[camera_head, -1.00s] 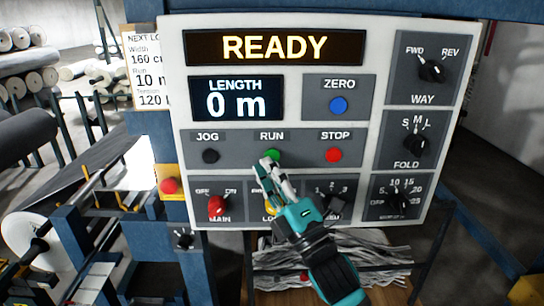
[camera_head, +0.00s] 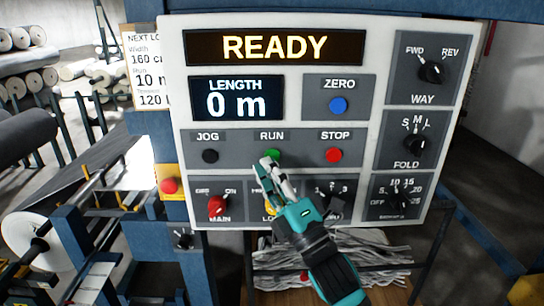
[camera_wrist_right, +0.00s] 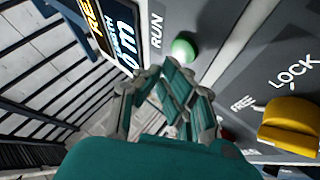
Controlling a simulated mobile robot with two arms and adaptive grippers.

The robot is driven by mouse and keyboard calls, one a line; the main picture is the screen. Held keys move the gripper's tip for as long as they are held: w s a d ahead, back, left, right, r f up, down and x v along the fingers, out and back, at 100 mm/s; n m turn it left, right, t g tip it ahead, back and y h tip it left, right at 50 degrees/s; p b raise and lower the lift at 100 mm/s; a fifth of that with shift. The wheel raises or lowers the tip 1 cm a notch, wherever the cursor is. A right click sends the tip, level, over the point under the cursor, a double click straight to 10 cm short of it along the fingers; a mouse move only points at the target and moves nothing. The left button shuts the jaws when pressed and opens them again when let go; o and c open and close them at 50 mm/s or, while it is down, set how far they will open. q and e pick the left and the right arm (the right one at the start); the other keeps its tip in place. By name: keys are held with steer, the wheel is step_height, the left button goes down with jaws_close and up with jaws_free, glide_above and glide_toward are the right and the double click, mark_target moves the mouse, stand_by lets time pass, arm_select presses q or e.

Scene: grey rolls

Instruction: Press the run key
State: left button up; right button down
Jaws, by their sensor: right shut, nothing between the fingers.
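The green RUN key (camera_head: 272,154) is a round button in the middle row of the control panel (camera_head: 380,25), between the black JOG button (camera_head: 210,156) and the red STOP button (camera_head: 334,155). My right gripper (camera_head: 268,163) is shut and empty. Its fingertips overlap the lower left of the key in the head view; I cannot tell whether they touch it. The right wrist view shows the green key (camera_wrist_right: 184,46) clear beyond the finger ends (camera_wrist_right: 165,75). The display (camera_head: 275,47) reads READY and the length display (camera_head: 237,99) reads 0 m. My left gripper is out of view.
The yellow LOCK knob (camera_wrist_right: 292,127) sits close below the key, partly hidden by my gripper in the head view. The red MAIN knob (camera_head: 218,206), blue ZERO button (camera_head: 338,105) and a red button on a yellow box (camera_head: 169,186) are nearby. Open space lies before the panel.

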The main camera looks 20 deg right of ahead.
steer(key=shift+w, duration=0.15)
steer(key=shift+w+d, duration=0.1)
steer(key=shift+w, duration=0.15)
steer(key=shift+w+d, duration=0.15)
steer(key=shift+w, duration=0.25)
stand_by(0.9)
steer(key=shift+s, duration=0.1)
steer(key=shift+s+a, duration=0.25)
steer(key=shift+s, duration=0.45)
steer(key=s, duration=0.2)
steer(key=s+a, duration=0.1)
steer(key=s, duration=0.1)
steer(key=shift+s+a+p, duration=0.2)
steer(key=shift+s+p, duration=0.1)
steer(key=shift+s, duration=0.1)
stand_by(0.6)
